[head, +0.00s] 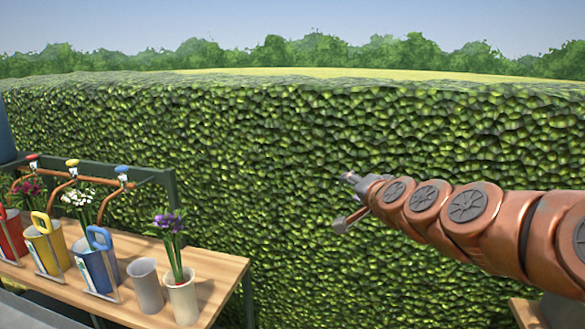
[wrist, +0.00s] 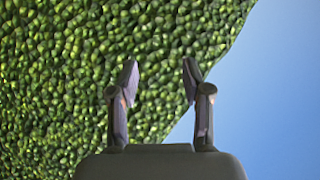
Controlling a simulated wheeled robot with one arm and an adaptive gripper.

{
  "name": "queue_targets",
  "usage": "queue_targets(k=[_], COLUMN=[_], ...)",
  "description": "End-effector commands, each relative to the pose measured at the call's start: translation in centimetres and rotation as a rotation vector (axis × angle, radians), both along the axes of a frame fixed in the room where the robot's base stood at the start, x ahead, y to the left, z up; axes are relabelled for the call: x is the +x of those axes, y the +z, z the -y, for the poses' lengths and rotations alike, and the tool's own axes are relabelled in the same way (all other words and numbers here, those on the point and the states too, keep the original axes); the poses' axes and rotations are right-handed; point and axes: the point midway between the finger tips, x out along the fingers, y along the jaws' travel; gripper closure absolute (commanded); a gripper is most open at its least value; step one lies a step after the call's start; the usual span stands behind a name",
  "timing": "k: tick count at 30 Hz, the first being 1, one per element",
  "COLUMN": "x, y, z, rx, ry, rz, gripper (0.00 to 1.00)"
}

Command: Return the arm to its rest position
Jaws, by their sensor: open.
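My arm (head: 455,215) reaches in from the right edge of the head view, stretched out over open ground in front of the hedge. My gripper (head: 345,200) is at its left end, above and to the right of the wooden table, touching nothing. In the wrist view my gripper (wrist: 160,78) shows two fingers spread apart with nothing between them. Behind the fingers are only hedge and sky.
A green rack with taps stands behind. A tall hedge (head: 300,150) spans the back.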

Motion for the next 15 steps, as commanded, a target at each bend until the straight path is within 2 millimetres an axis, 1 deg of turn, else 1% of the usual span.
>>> queue_targets(k=[1,2,3,5,7,8,9,11,12,14,15], x=[-1.7,-2.8,-4.3,-6.7,-9.7,-11.1,-12.9,-15.8,-17.8,-20.9,-23.0], y=[0.6,0.3,-0.2,-1.1,-2.4,-2.9,-3.6,-4.6,-5.2,-6.1,-6.6], z=[-1.4,-2.3,-3.2,-4.4,-5.2,-5.4,-5.6,-5.5,-5.3,-4.7,-4.1], rx=[-0.049,-0.080,-0.125,-0.186,-0.259,-0.291,-0.330,-0.391,-0.427,-0.482,-0.516], ry=[0.060,0.098,0.147,0.217,0.293,0.322,0.362,0.416,0.451,0.499,0.528], rz=[-0.043,-0.074,-0.114,-0.179,-0.263,-0.297,-0.347,-0.426,-0.481,-0.566,-0.624], gripper=[0.51,0.51,0.51,0.51,0.51,0.51,0.51,0.51,0.51,0.51,0.51])
